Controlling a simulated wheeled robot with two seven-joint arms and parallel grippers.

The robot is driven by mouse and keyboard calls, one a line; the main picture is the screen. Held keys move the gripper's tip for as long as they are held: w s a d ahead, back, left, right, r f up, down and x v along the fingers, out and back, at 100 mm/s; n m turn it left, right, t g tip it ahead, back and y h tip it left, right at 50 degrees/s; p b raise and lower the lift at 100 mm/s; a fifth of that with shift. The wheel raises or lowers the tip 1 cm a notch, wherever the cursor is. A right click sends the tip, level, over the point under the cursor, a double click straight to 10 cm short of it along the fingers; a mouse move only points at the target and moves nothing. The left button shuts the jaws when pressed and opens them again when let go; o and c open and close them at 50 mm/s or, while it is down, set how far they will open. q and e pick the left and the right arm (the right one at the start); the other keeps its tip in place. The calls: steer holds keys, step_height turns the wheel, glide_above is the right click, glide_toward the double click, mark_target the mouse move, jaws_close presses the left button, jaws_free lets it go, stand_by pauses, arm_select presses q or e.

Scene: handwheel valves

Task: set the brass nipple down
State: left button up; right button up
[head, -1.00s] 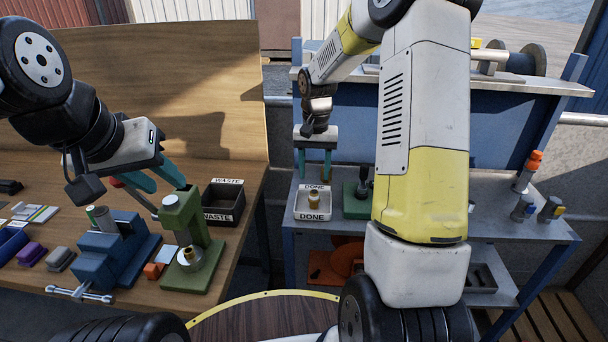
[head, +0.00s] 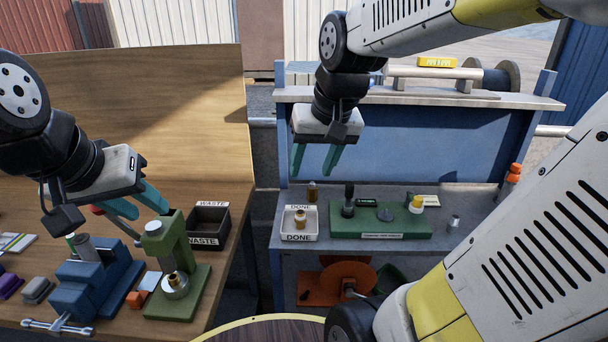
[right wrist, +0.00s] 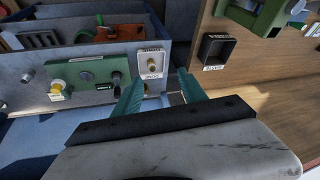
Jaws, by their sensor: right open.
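A brass nipple (head: 300,217) stands upright in the white DONE tray (head: 299,238) on the grey bench. In the right wrist view the nipple (right wrist: 153,66) also shows in the tray (right wrist: 151,85). My right gripper (head: 313,170) is open and empty, above and apart from the tray. Its teal fingers show spread in the right wrist view (right wrist: 160,92). My left gripper (head: 148,220) is at the left, over the wooden bench beside the green press (head: 172,250), with its teal fingers apart. Another brass piece (head: 173,280) sits in the cup on the press base.
A black WASTE bin (head: 208,224) stands on the wooden bench by its right edge. A green board (head: 383,224) with several fittings lies right of the DONE tray. A blue vise (head: 95,275) stands at the left. A gap separates the benches.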

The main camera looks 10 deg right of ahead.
steer(key=s+n+t, duration=0.1)
steer(key=s, duration=0.6)
steer(key=shift+a+r+t+y, duration=0.15)
steer(key=shift+a+t+y, duration=0.25)
steer(key=shift+a, duration=0.05)
stand_by(0.6)
